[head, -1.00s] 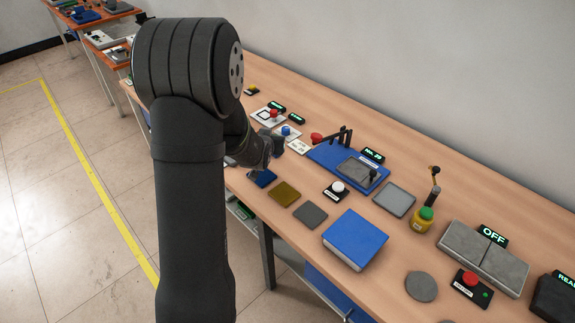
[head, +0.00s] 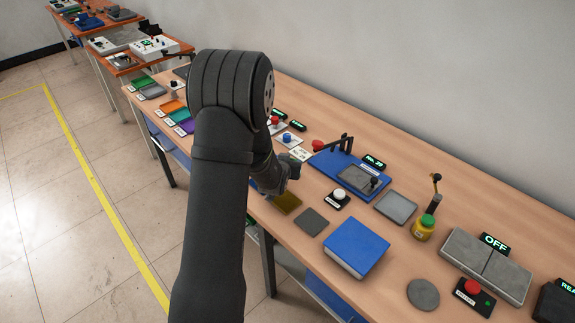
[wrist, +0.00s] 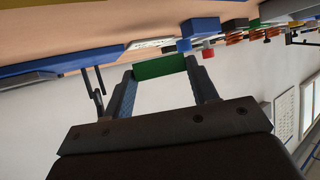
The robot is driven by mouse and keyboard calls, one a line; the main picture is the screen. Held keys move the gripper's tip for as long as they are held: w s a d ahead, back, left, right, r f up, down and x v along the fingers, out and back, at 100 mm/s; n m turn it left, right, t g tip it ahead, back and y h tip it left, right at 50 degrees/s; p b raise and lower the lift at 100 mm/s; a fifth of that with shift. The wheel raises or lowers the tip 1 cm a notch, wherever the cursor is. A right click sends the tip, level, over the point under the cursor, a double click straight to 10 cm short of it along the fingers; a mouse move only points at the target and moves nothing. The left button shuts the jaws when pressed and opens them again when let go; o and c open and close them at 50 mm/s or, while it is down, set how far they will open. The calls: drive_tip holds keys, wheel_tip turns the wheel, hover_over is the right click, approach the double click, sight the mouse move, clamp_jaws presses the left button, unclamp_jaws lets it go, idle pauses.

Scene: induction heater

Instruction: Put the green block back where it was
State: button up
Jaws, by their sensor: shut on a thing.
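The green block (wrist: 160,66) shows in the wrist view, held between the two fingertips of my gripper (wrist: 160,72). The gripper is shut on it, and the block spans the gap between the fingers. In the head view, my wrist is above the near part of the bench, close to the olive pad (head: 287,203). The block cannot be made out in the head view, and my arm hides part of the bench there.
Right of the olive pad lie a grey pad (head: 312,221) and a blue box (head: 356,247). Behind stands a blue fixture (head: 335,166) with upright black parts. A green pad (head: 143,82) and an orange pad (head: 172,105) lie at the bench's far left end.

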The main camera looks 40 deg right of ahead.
drive_tip(key=shift+f, duration=0.5)
drive_tip(key=shift+f, duration=0.1)
drive_tip(key=shift+f, duration=0.4)
drive_tip(key=shift+f, duration=0.1)
drive_tip(key=o, duration=1.2)
drive_tip(key=shift+s+a+f, duration=0.1)
drive_tip(key=shift+f, duration=0.05)
drive_tip(key=shift+r, duration=0.55)
drive_tip(key=v, duration=1.2)
drive_tip(key=shift+r, duration=0.15)
